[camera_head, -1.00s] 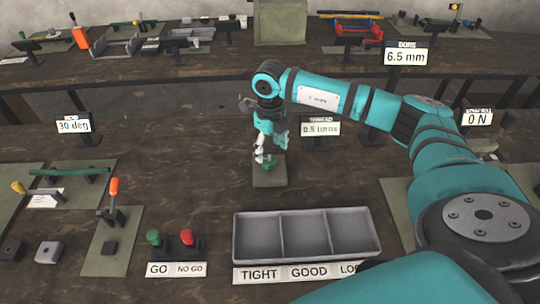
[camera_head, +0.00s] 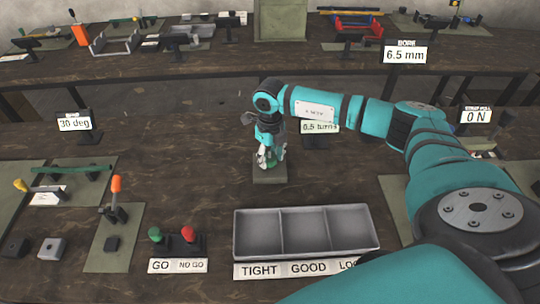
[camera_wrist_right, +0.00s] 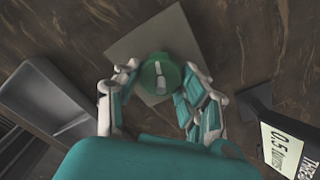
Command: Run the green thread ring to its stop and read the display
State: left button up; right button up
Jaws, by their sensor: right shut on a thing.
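The green thread ring (camera_wrist_right: 160,74) sits over a pale post at the middle of its grey-green square plate (camera_wrist_right: 126,48), seen from above in the right wrist view. In the head view the plate (camera_head: 270,177) is on the table and the ring is mostly hidden by my fingers. My right gripper (camera_head: 268,160) is lowered over it; its fingers (camera_wrist_right: 157,92) are shut on the ring from two sides. My left gripper is not in view.
A grey tray (camera_head: 307,212) with TIGHT, GOOD and LOOSE labels lies in front of the plate. Left of it are a green button (camera_head: 155,235) and a red button (camera_head: 188,235). Other displays read 30 deg (camera_head: 74,124), 6.5 mm (camera_head: 405,55) and 0 N (camera_head: 476,117).

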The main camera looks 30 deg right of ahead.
jog(key=shift+c, duration=1.4)
jog(key=m+b, duration=0.1)
jog(key=m, duration=0.2)
jog(key=shift+m, duration=0.4)
jog(key=m, duration=0.3)
jog(key=shift+m, duration=0.3)
jog(key=m, duration=0.6)
jog(key=shift+w+a+r, duration=0.1)
jog(key=m, duration=0.2)
jog(key=shift+m, duration=0.4)
jog(key=shift+a, duration=0.1)
